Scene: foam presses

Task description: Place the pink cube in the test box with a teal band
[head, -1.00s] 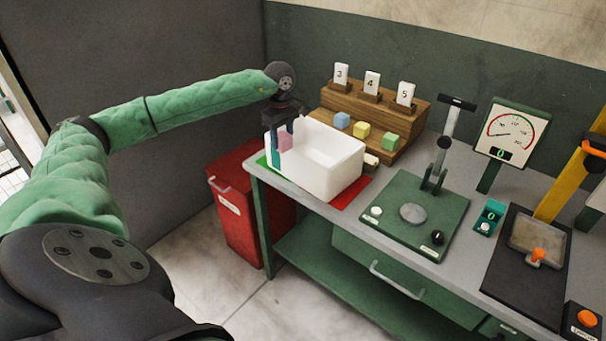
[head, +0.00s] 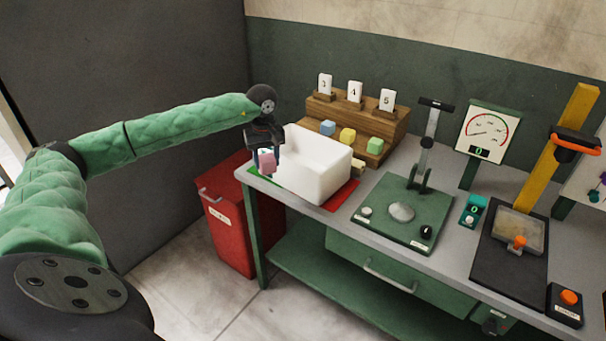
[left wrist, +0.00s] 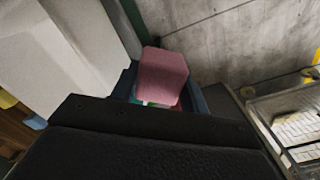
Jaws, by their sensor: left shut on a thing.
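My left gripper (head: 264,158) is shut on the pink cube (head: 267,162). It holds the cube just left of the white box (head: 318,178), by its left end. The cube shows between the dark blue fingers in the left wrist view (left wrist: 162,73), with the white box (left wrist: 70,50) to its left there. The cube looks to be outside the box. The box is open at the top and stands on a green and red mat. I cannot make out a teal band on its visible sides. My right gripper is not in view.
A red bin (head: 228,225) stands on the floor below the table's left end. A wooden rack (head: 358,115) behind the box carries number cards, with blue, yellow and green cubes in front. A lever press (head: 400,211) and a gauge (head: 487,132) stand to the right.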

